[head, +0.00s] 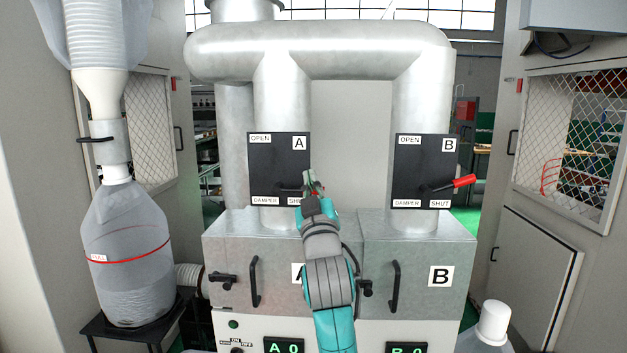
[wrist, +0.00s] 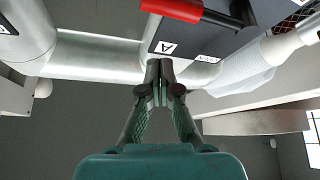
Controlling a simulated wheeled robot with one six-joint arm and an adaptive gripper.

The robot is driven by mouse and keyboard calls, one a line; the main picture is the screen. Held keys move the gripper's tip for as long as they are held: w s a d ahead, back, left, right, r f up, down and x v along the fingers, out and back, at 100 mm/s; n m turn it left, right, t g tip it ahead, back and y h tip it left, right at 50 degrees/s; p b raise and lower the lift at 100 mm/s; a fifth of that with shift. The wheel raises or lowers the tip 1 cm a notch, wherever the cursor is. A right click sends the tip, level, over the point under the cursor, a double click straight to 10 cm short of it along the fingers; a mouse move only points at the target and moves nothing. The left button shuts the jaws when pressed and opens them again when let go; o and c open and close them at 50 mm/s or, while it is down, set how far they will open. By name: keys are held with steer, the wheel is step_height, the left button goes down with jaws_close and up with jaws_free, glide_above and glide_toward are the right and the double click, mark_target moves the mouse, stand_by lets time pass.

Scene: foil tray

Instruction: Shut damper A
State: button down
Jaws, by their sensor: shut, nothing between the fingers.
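The damper A panel (head: 267,165) is a black plate on the left duct, marked OPEN at top left and SHUT at bottom right. Its dark lever rod (head: 289,189) points right; my gripper mostly hides its end in the head view. The wrist view shows the red handle (wrist: 172,9) on that lever, lying roughly sideways, and the panel's A label (wrist: 167,47). My gripper (head: 312,178) is at the panel's lower right edge. In the wrist view its closed fingertips (wrist: 160,70) are empty and appear apart from the red handle.
The damper B panel (head: 408,170) stands to the right, its red handle (head: 464,181) pointing right and slightly up. Below are grey cabinets (head: 415,255) with black door handles. A gap separates the two panels.

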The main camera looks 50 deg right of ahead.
steer(key=w+a+v, duration=0.1)
steer(key=v, duration=0.6)
steer(key=shift+f, duration=0.2)
steer(key=shift+s+a, duration=0.1)
steer(key=shift+a, duration=0.05)
